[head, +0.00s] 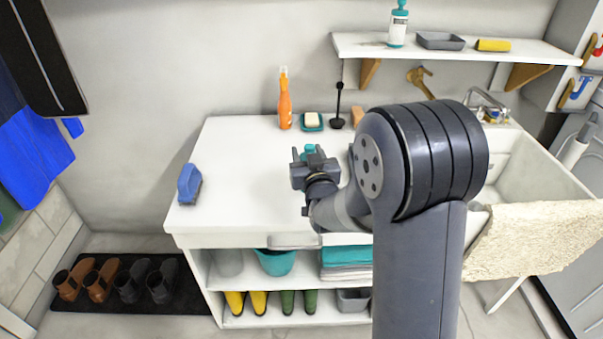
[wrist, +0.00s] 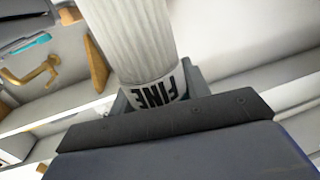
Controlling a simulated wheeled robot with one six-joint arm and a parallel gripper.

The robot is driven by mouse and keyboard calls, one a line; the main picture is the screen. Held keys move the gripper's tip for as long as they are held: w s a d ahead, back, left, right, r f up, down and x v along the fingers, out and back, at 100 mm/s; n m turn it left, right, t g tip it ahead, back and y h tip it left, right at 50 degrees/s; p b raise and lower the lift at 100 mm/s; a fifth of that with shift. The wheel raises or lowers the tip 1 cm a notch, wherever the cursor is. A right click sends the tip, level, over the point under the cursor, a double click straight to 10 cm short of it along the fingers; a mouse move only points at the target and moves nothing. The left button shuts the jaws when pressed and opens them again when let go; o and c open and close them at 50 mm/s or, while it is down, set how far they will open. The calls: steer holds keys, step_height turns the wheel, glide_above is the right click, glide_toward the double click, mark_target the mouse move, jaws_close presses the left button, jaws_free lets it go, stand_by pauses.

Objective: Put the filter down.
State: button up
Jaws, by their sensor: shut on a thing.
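The filter (wrist: 130,38) is a white ribbed cylinder with a pale band marked "FINE" in dark letters. In the wrist view it sticks out from between the jaws of my gripper (wrist: 158,92). My gripper is shut on it near the lettered band. In the head view my gripper (head: 310,160) is over the middle of the white counter (head: 245,165). The filter cannot be made out there; a small teal patch shows by the jaws. I cannot tell whether the filter touches the counter.
An orange spray bottle (head: 285,105), a soap dish (head: 312,123) and a black plunger-like tool (head: 338,108) stand at the back. The sink (head: 535,165) is right. A wall shelf (head: 440,50) hangs above. The left-middle counter is clear.

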steer(key=shift+f, duration=2.25)
steer(key=shift+f+b, duration=0.2)
steer(key=shift+b, duration=0.3)
steer(key=o, duration=1.1)
steer(key=shift+r, duration=0.1)
steer(key=shift+c, duration=0.2)
steer(key=shift+r, duration=0.1)
steer(key=shift+s+p, duration=0.2)
steer(key=shift+p, duration=0.1)
steer(key=s+d+b, duration=0.1)
steer(key=s, duration=1)
steer(key=shift+s+d, duration=0.2)
steer(key=shift+s, duration=0.1)
